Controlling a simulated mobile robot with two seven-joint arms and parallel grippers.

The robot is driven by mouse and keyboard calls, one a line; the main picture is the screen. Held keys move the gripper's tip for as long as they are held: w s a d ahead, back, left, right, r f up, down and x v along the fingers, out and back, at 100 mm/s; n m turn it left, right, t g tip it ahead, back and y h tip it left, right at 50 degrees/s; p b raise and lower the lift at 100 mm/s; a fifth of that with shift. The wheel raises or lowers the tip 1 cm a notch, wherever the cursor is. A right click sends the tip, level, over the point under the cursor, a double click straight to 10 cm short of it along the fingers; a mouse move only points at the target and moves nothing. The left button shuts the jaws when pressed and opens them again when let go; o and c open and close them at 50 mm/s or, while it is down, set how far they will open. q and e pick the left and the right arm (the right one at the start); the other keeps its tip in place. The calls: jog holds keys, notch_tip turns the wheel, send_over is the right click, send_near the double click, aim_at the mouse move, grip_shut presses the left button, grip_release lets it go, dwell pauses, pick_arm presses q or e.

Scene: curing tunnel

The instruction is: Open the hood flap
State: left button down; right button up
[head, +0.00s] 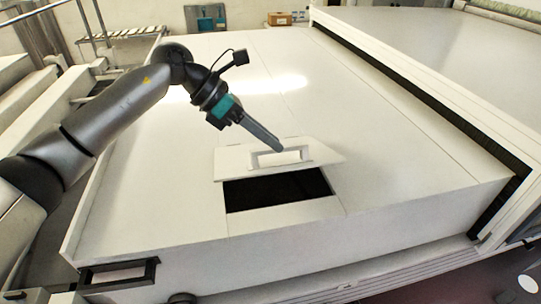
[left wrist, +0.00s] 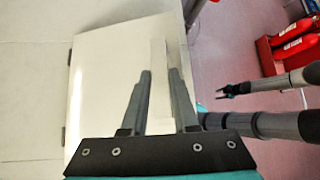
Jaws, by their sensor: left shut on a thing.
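The hood flap (head: 232,161) is a white panel on top of the white tunnel hood (head: 395,150). It stands tilted up, and a dark opening (head: 278,190) shows at its near side. A white bar handle (head: 262,161) sits on the flap. My left gripper (head: 282,148) is shut on this handle. In the left wrist view, the flap (left wrist: 98,95) lies under the two fingers (left wrist: 157,82), with the pale handle between them. What looks like my right gripper (left wrist: 228,91) shows at the right of that view, away from the flap; its jaws are too small to read.
A raised white frame (head: 420,95) with a dark gap runs along the hood's right side. A dark bracket (head: 118,272) is at the front left corner. The hood top around the flap is clear.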

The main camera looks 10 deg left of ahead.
pick_arm(q)
jog(key=shift+w+a+r, duration=0.3)
jog(key=shift+w+r, duration=0.25)
jog(key=shift+r, duration=0.1)
jog(key=shift+w+a+r, duration=0.25)
jog(key=shift+w+r, duration=0.3)
jog(key=shift+r, duration=0.05)
jog(key=shift+w+a+r, duration=0.25)
jog(key=shift+w, duration=0.05)
jog(key=shift+f, duration=0.15)
jog(key=c, duration=1.2)
grip_release()
jog(key=shift+o, duration=1.4)
jog(key=shift+w, duration=0.3)
jog(key=shift+o, duration=1.2)
jog(key=b+v, duration=0.2)
jog(key=v, duration=1.3)
jog(key=shift+r, duration=0.3)
